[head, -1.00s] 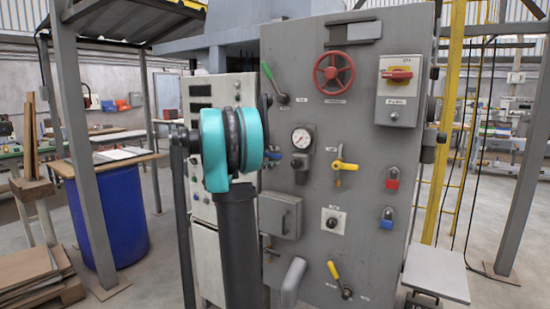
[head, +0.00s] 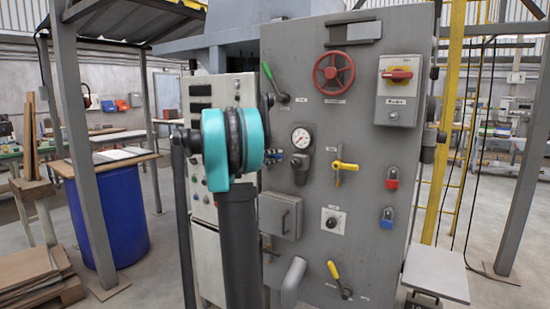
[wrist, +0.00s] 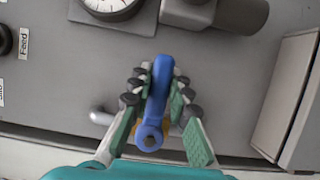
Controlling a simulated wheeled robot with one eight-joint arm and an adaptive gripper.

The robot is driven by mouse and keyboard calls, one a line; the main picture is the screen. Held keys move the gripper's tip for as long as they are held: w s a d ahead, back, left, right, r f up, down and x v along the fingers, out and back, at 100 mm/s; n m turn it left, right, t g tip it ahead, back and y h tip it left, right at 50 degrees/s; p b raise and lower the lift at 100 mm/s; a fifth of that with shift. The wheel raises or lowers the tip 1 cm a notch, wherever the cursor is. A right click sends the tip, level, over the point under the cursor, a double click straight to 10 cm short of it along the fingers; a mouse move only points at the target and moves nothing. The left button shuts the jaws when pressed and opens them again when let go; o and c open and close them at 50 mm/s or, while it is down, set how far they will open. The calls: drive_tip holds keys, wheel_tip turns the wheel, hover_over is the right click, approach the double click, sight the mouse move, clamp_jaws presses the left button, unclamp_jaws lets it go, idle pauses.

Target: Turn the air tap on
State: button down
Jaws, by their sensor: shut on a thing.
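The air tap appears in the wrist view as a blue lever handle (wrist: 159,88) with a round end towards the camera. A bit of brass colour and a bright metal pipe (wrist: 101,115) show beside and behind it. My gripper (wrist: 158,80) has its green-padded fingers on both sides of the blue handle and is shut on it. The handle runs nearly lengthwise between the fingers. In the head view my arm's teal joint and dark link stand in front of the panel's left side, and the gripper cannot be made out clearly.
A grey box (head: 280,215) juts out below the gauge. In the wrist view a box edge (wrist: 290,95) stands at right.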

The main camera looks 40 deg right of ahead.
idle(0.3)
drive_tip(key=r+n, duration=0.1)
drive_tip(key=n+h, duration=0.1)
drive_tip(key=n, duration=0.1)
drive_tip(key=r+n+h, duration=0.1)
drive_tip(key=n, duration=0.1)
drive_tip(key=shift+w+a+r+t, duration=0.15)
drive_tip(key=shift+w+r+t, duration=0.1)
drive_tip(key=shift+r+t, duration=0.05)
drive_tip(key=n, duration=0.2)
drive_tip(key=w+r+n+t, duration=0.1)
drive_tip(key=n, duration=0.1)
drive_tip(key=shift+a+r+t+h, duration=0.2)
drive_tip(key=shift+t+h, duration=0.1)
drive_tip(key=shift+h, duration=0.1)
drive_tip(key=shift+w+a+r+n+t, duration=0.1)
drive_tip(key=shift+w+r+n+t, duration=0.1)
drive_tip(key=shift+n, duration=0.45)
drive_tip(key=shift+w+r+n+t, duration=0.1)
drive_tip(key=shift+r+n+t, duration=0.1)
drive_tip(key=shift+n, duration=0.45)
drive_tip(key=shift+h, duration=0.3)
drive_tip(key=c, duration=1.4)
unclamp_jaws()
